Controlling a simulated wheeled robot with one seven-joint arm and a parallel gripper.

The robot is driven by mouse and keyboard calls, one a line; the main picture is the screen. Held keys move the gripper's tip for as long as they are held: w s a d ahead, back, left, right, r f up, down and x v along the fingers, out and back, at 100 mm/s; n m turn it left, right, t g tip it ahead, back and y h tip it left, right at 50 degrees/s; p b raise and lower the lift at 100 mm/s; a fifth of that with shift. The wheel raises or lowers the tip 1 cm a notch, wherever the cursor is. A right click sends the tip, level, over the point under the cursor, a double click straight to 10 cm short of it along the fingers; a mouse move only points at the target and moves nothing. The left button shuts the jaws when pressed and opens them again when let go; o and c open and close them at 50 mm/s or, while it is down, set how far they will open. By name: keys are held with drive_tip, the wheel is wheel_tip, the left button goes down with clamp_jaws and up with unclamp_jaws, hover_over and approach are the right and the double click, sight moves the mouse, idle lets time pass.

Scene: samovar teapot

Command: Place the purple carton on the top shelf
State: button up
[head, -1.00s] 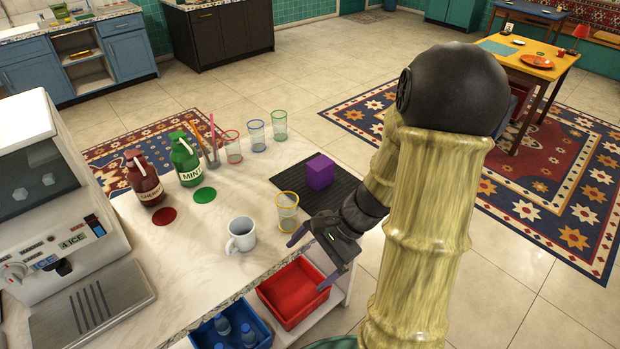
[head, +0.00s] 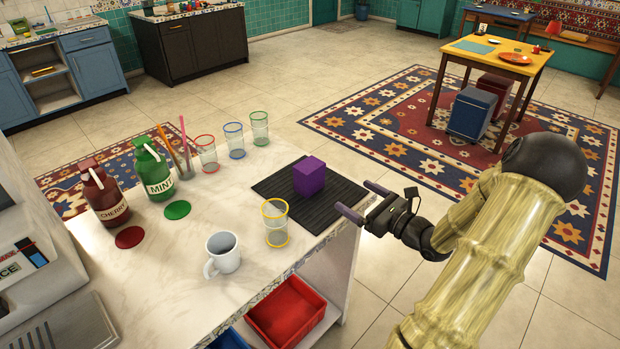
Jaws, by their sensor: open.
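The purple carton (head: 309,177) stands upright on a black ribbed mat (head: 275,189) near the right end of the marble counter (head: 175,270). My gripper (head: 357,199) is open and empty, just off the counter's right edge, to the right of and a little nearer than the carton. Its two fingers point left toward the mat, apart from the carton. I cannot tell which surface is the top shelf. A shelf under the counter shows only in part.
A yellow-rimmed glass (head: 275,223) and a white mug (head: 222,254) stand in front of the mat. Several rimmed glasses, a straw holder, a mint bottle (head: 154,170) and a cherry bottle (head: 104,194) stand behind and left. A red bin (head: 287,312) sits below the counter.

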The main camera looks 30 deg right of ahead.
sight(317, 172)
drive_tip(key=x, duration=1.2)
drive_tip(key=shift+a+f, duration=0.1)
drive_tip(key=shift+a, duration=0.05)
drive_tip(key=shift+w, duration=0.15)
drive_tip(key=x, duration=0.5)
drive_tip(key=shift+d+p, duration=0.2)
drive_tip(key=shift+p, duration=0.2)
drive_tip(key=shift+w+a+f, duration=0.1)
drive_tip(key=shift+w+a, duration=0.15)
drive_tip(key=shift+w, duration=0.1)
drive_tip(key=shift+s+d, duration=0.25)
